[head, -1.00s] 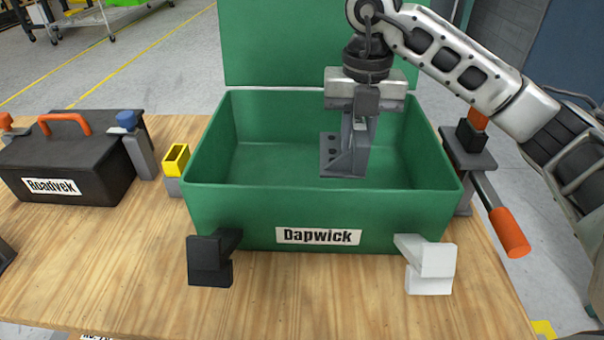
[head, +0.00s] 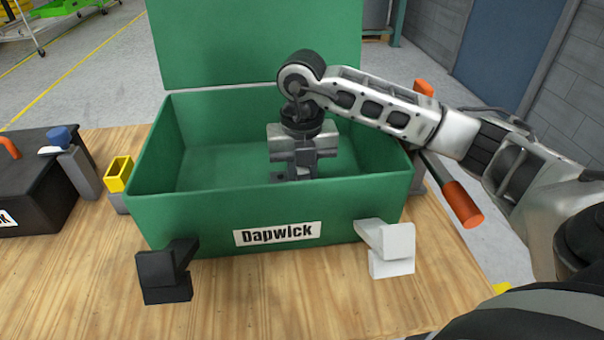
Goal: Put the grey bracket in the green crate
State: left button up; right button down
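The green crate (head: 165,215), labelled Dapwick, stands on the wooden table with its lid raised at the back. My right gripper (head: 303,162) reaches down into the crate from the right, pointing downward. It is shut on the grey bracket (head: 279,176). Only the bracket's low part shows under the fingers; the rest is hidden by the gripper and the crate's front wall. I cannot tell whether the bracket touches the crate floor. My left gripper is not in view.
A black bracket (head: 165,275) and a white bracket (head: 390,248) are at the crate's front. A yellow-topped block (head: 119,174), a blue-topped clamp (head: 75,165) and a black toolbox (head: 45,195) stand left. An orange-handled clamp (head: 462,204) is at the crate's right.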

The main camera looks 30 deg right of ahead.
jog(key=shift+f, duration=0.1)
jog(key=c, duration=1.3)
grip_release()
jog(key=shift+o, duration=0.2)
notch_tip(320, 180, up, 12)
jog(key=shift+r+p, duration=0.15)
jog(key=shift+p, duration=0.2)
